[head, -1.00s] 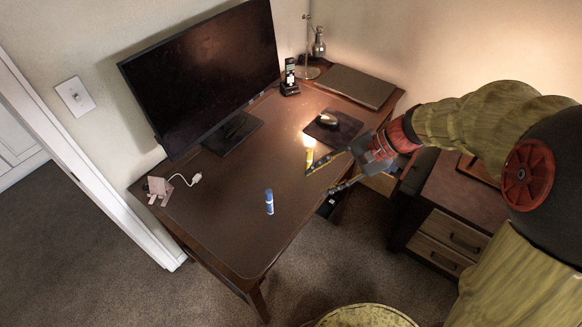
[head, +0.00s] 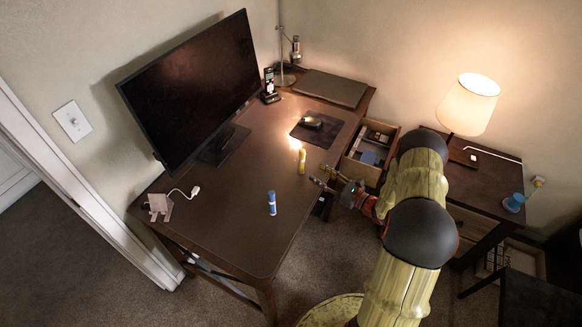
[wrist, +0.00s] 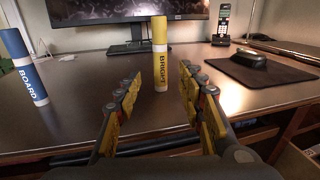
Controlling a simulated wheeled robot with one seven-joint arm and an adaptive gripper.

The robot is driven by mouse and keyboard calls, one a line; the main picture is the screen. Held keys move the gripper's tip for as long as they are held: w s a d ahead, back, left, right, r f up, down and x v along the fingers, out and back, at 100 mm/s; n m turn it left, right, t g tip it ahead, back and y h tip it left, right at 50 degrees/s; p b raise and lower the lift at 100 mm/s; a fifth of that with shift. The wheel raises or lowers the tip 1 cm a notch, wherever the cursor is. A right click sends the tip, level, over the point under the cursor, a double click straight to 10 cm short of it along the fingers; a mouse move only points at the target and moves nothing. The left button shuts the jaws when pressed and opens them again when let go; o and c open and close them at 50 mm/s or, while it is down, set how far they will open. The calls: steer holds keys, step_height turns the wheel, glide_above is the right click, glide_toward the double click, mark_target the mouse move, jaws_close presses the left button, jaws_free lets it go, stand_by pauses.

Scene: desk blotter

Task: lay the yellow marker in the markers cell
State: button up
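The yellow marker (head: 301,161) stands upright on the desk near its right edge. In the wrist view the yellow marker (wrist: 160,62) shows between my fingers, just beyond the tips. My gripper (head: 322,176) is at the desk edge to the lower right of the marker. In the wrist view my gripper (wrist: 160,92) is open and empty, with both fingers spread. An open desk drawer (head: 352,167) holds a divided tray with a few things in it. I cannot read any cell labels, so which cell is for markers is unclear.
A blue and white marker (head: 272,203) stands upright nearer the front of the desk. A mouse pad (head: 330,133) with a mouse, a phone (head: 270,85) and a monitor (head: 195,85) are farther back. A side table with a lamp (head: 468,105) stands right of the drawer.

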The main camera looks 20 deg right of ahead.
mark_target(301, 167)
steer(key=shift+d+f, duration=0.15)
steer(key=shift+f, duration=0.1)
steer(key=shift+w, duration=0.35)
steer(key=shift+a+b+x, duration=0.2)
steer(key=shift+b+x, duration=0.65)
steer(key=shift+x, duration=2.7)
steer(key=shift+s, duration=0.1)
steer(key=shift+c, duration=1)
steer(key=c, duration=0.7)
jaws_close()
